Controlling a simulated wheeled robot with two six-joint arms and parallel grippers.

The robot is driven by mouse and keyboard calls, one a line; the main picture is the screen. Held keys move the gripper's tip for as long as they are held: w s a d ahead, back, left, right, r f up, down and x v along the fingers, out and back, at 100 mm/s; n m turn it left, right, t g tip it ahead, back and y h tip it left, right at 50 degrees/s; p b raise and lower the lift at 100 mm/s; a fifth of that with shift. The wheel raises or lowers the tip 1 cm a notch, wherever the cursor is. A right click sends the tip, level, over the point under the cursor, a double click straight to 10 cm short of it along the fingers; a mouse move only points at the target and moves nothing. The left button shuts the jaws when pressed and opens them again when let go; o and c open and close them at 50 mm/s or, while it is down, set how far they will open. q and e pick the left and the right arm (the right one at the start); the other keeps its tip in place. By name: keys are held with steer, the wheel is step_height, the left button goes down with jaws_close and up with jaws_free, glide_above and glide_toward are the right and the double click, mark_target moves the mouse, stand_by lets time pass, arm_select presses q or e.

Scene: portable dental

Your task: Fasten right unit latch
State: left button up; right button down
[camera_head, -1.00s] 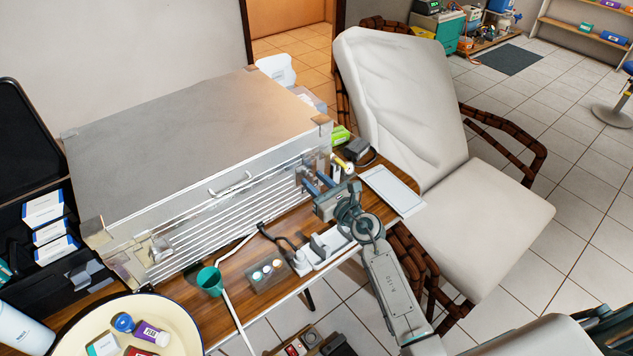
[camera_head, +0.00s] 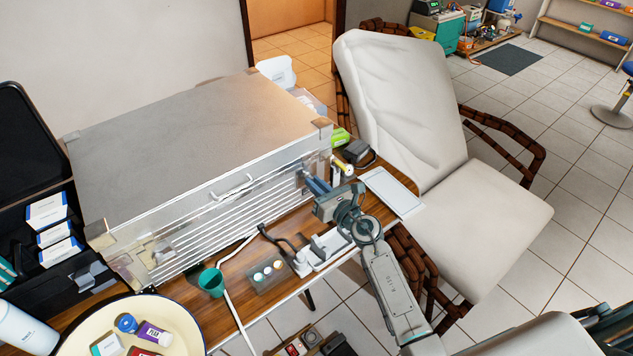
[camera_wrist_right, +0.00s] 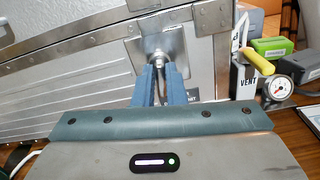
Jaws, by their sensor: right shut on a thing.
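A big silver metal unit (camera_head: 190,130) stands on the table with its lid down. Its right latch (camera_wrist_right: 155,58) is a metal fitting on a plate at the front, near the right end. My right gripper (camera_head: 313,182) reaches this latch from the front. In the right wrist view its two blue fingers (camera_wrist_right: 155,78) are close together, shut on the latch's metal part. The fingers hide part of the latch, so I cannot tell whether it is hooked. A left latch area (camera_head: 150,252) shows at the unit's front left. My left gripper is not in view.
A gauge (camera_wrist_right: 279,88) and a yellow-capped part (camera_wrist_right: 258,60) stand close right of the fingers. A white holder (camera_head: 322,250), a green cup (camera_head: 211,281) and a round tray (camera_head: 80,340) lie in front. A pale chair (camera_head: 430,150) stands at right.

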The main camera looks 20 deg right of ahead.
steer(key=shift+a+r+m+p, duration=0.1)
steer(key=shift+r+m+p, duration=0.05)
steer(key=shift+m+p, duration=3.2)
steer(key=shift+a+r+m+p, duration=0.1)
steer(key=shift+m+p, duration=2)
steer(key=shift+m, duration=2.75)
steer(key=c, duration=1.5)
jaws_free()
steer(key=shift+d+f, duration=0.1)
steer(key=shift+b+v, duration=0.8)
steer(key=shift+v, duration=4.65)
